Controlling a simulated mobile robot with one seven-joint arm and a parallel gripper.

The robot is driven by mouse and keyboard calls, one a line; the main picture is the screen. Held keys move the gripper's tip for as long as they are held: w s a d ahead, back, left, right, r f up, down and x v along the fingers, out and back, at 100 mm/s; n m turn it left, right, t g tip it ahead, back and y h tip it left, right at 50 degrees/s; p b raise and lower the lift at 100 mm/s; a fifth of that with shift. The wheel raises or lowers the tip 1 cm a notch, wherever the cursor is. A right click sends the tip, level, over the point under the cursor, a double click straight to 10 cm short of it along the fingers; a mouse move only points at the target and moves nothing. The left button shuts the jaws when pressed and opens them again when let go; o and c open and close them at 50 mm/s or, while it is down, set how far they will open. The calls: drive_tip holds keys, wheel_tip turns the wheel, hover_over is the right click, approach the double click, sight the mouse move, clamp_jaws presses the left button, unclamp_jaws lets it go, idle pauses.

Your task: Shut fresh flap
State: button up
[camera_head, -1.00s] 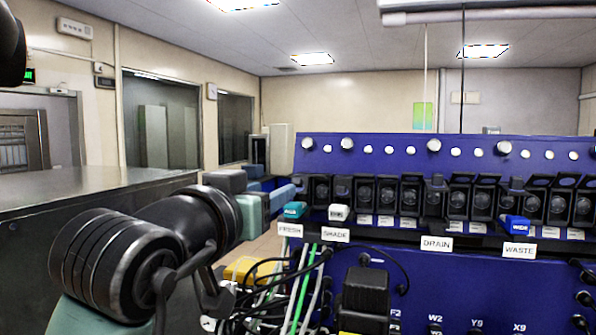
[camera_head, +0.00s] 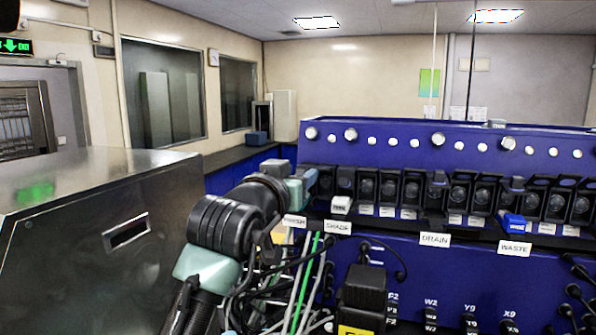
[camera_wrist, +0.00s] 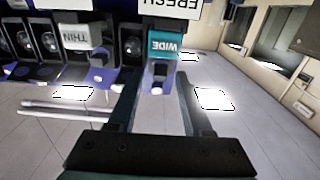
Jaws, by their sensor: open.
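In the wrist view, which is upside down, the teal fresh flap (camera_wrist: 163,47) marked WIDE sits beside the FRESH label (camera_wrist: 172,4). My gripper (camera_wrist: 160,82) is open and empty, with its fingertips pointing at the flap, one to each side of it. I cannot tell whether either finger touches it. In the head view my arm reaches to the left end of the blue panel (camera_head: 455,150), above the FRESH label (camera_head: 295,221). There my arm hides the fresh flap.
A white flap (camera_head: 341,205) marked THIN sits above the SHADE label, right beside the fresh position. A blue flap (camera_head: 513,221) sits farther right, above WASTE. Cables (camera_head: 305,280) hang below the panel. A metal cabinet (camera_head: 90,230) stands at left.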

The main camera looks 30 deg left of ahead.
clamp_jaws()
drive_tip(key=shift+f+b, duration=0.3)
drive_tip(key=shift+b, duration=0.45)
drive_tip(key=t+b, duration=0.1)
drive_tip(key=b, duration=0.1)
drive_tip(key=shift+f+b, duration=0.3)
drive_tip(key=shift+b, duration=0.1)
drive_tip(key=shift+t+b, duration=0.6)
drive_tip(key=shift+b, duration=0.5)
drive_tip(key=shift+r+t+b, duration=0.15)
drive_tip(key=shift+t+b, duration=0.25)
drive_tip(key=shift+b, duration=0.15)
drive_tip(key=shift+r, duration=0.1)
unclamp_jaws()
